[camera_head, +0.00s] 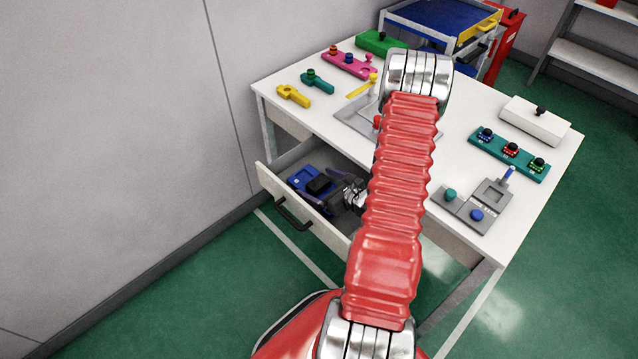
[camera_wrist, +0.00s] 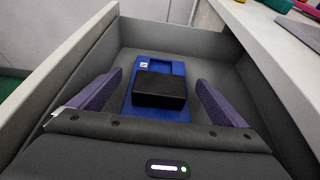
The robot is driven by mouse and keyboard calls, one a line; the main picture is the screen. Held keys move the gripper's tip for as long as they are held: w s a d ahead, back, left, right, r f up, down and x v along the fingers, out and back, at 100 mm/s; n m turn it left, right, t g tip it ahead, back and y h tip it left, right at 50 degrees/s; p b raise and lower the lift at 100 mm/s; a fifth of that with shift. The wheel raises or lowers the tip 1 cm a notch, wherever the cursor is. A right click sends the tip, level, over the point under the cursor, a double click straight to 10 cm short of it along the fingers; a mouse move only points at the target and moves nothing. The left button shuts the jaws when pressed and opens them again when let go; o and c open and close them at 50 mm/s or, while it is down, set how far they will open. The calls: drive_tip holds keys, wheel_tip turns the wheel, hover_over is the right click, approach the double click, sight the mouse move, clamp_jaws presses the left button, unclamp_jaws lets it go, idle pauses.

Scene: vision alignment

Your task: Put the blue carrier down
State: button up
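The blue carrier (camera_head: 297,179) is inside the open drawer under the worktable. A black block (camera_head: 319,184) sits on it. In the wrist view the carrier (camera_wrist: 152,66) lies flat, apparently on the drawer floor, with the black block (camera_wrist: 160,90) covering its near part. My gripper (camera_wrist: 159,78) is open, with one purple-padded finger on each side of the block and carrier. A gap shows on both sides, so neither finger seems to touch. In the head view my gripper (camera_head: 336,191) is low in the drawer, partly hidden by my red arm.
The drawer (camera_head: 286,216) has raised walls close around my gripper. The white tabletop (camera_head: 462,110) overhangs its right side. On the table are a teal panel with knobs (camera_head: 509,154), a grey fixture (camera_head: 477,206), a white box (camera_head: 535,121) and several coloured parts along the left edge.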

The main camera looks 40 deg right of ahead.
drive_tip(key=shift+r, duration=0.1)
drive_tip(key=v, duration=1.2)
idle(0.9)
